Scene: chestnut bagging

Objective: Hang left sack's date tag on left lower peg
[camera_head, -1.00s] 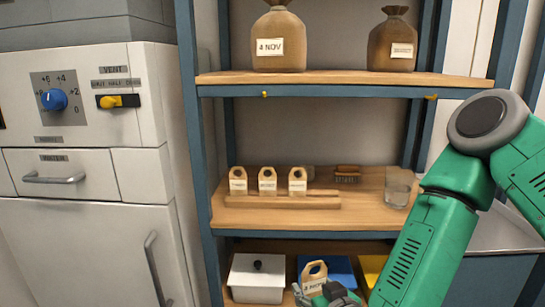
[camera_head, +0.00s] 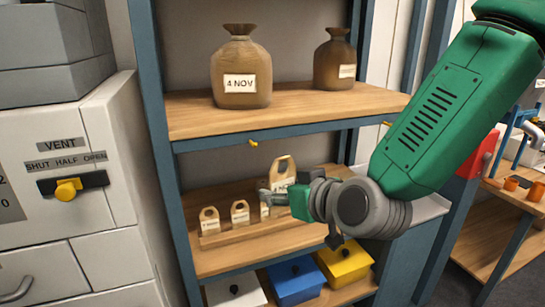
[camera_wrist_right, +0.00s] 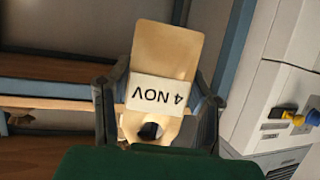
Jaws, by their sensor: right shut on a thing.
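The left sack (camera_head: 241,80), brown and tied at the neck with a "4 NOV" label, stands on the upper shelf. The left lower peg (camera_head: 253,143), small and yellow, sticks out from that shelf's blue front edge below the sack. My right gripper (camera_head: 274,198) is shut on a tan date tag (camera_head: 284,170), in front of the middle shelf, below and right of the peg and apart from it. In the right wrist view the tag (camera_wrist_right: 168,50) reads "4 NOV" upside down, between the fingers (camera_wrist_right: 160,100). My left gripper is not in view.
A second sack (camera_head: 334,62) stands right on the upper shelf, with another yellow peg (camera_head: 387,123) below. Several small tags stand in a wooden rack (camera_head: 220,238). Blue (camera_head: 296,285) and yellow (camera_head: 345,262) bins sit below. Space before the left peg is clear.

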